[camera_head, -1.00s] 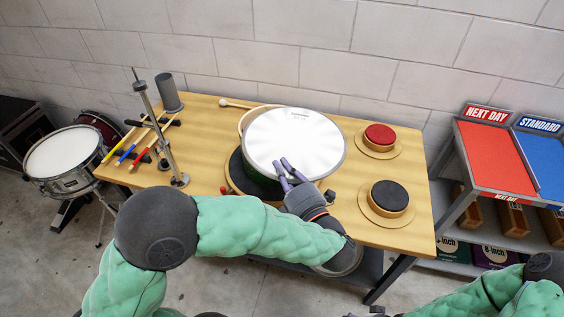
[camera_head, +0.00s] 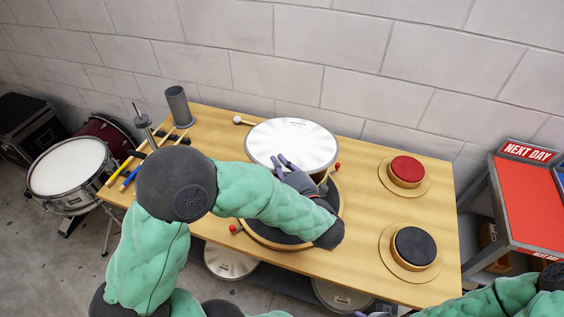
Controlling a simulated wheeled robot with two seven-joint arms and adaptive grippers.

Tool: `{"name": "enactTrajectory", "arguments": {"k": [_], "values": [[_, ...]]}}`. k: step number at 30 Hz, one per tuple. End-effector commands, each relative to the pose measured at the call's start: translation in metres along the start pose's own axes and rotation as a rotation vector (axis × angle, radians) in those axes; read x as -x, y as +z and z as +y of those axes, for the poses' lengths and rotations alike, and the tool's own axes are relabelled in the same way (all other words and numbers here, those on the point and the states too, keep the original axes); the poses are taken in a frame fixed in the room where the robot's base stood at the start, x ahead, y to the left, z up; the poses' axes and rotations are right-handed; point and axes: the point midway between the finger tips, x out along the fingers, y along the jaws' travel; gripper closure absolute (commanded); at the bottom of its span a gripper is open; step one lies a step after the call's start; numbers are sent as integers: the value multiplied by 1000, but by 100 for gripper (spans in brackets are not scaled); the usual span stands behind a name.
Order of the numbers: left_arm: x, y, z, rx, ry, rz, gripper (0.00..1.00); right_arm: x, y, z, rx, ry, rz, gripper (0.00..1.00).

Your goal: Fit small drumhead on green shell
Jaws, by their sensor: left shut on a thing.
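The white round drumhead (camera_head: 300,138) is above the middle back of the table. My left gripper (camera_head: 281,161) is at its front edge, shut on it, with the purple fingers showing against the white face. A dark round pad (camera_head: 329,204) with a wooden rim lies in front of the drumhead, partly covered by my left forearm. I cannot make out the green shell; the drumhead and my arm hide that area. I cannot tell whether the drumhead touches anything below it. My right gripper (camera_head: 374,314) shows only as a sliver at the bottom edge.
On the wooden table (camera_head: 365,235) are a red pad (camera_head: 406,169) and a black pad (camera_head: 415,246) at right, a grey cup (camera_head: 179,107) and sticks (camera_head: 131,172) at left. A snare drum (camera_head: 68,175) stands left. A red-topped rack (camera_head: 531,205) stands right.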

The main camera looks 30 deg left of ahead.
Motion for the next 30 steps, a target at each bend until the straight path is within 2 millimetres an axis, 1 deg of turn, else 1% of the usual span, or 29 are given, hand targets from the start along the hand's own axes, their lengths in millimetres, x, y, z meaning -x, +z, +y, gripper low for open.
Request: {"name": "enactTrajectory", "arguments": {"k": [30], "values": [[-4,5,-49,0,2,0,100,-34,-1,12,0,0,0,17]]}}
